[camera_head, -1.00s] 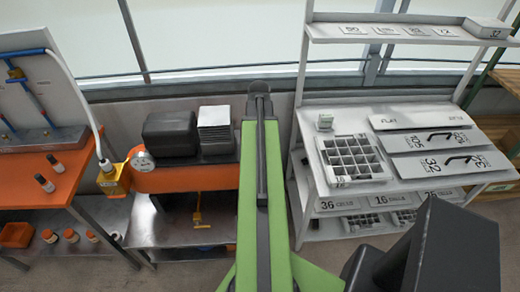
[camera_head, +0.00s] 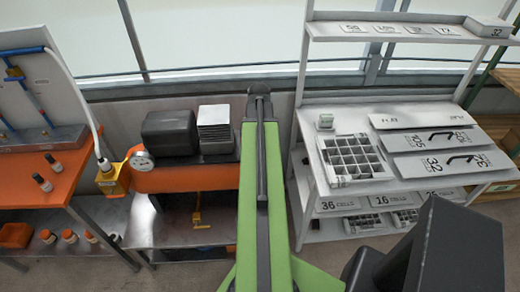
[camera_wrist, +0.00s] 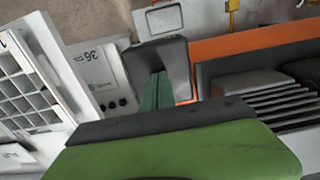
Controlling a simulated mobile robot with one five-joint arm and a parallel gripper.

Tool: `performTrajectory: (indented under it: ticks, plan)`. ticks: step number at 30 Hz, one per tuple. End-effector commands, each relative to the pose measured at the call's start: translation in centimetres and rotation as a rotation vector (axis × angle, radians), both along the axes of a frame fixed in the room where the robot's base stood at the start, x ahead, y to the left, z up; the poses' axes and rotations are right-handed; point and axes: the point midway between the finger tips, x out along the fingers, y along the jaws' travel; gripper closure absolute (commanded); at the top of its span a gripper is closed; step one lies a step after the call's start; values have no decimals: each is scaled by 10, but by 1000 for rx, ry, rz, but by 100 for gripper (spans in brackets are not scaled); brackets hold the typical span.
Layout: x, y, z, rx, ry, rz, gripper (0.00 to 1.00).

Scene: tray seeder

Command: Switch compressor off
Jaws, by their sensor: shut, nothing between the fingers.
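The compressor has an orange tank (camera_head: 190,178) with a black motor housing (camera_head: 170,133) and a grey finned block (camera_head: 215,130) on top. A round gauge (camera_head: 142,161) sits at its left end beside a yellow box (camera_head: 113,180). In the wrist view, the orange tank (camera_wrist: 245,43) and finned block (camera_wrist: 280,102) are at the right. My gripper (camera_wrist: 157,78) shows there as narrow green fingers, shut and empty, left of the tank. In the head view my arm hides the compressor's right end, and the gripper itself is hidden. I cannot make out a switch.
A white shelf unit stands right, with a celled tray (camera_head: 353,160) and flat panels (camera_head: 440,155) on it. An orange bench (camera_head: 65,190) with small bottles is left. A yellow handle (camera_head: 198,215) hangs below the tank. A window rail runs behind.

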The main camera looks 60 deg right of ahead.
Motion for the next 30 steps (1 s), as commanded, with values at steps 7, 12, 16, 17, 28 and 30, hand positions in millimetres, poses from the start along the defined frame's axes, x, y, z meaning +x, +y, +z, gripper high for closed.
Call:
performTrajectory:
  ticks: [7,12,16,17,28,30]
  plan:
    - [0,0,-5,0,0,0,100]
    - [0,0,-3,0,0,0,100]
    - [0,0,6,0,0,0,100]
    - [0,0,9,0,0,0,100]
    - [0,0,44,0,0,-1,100]
    - [0,0,51,0,0,-1,100]
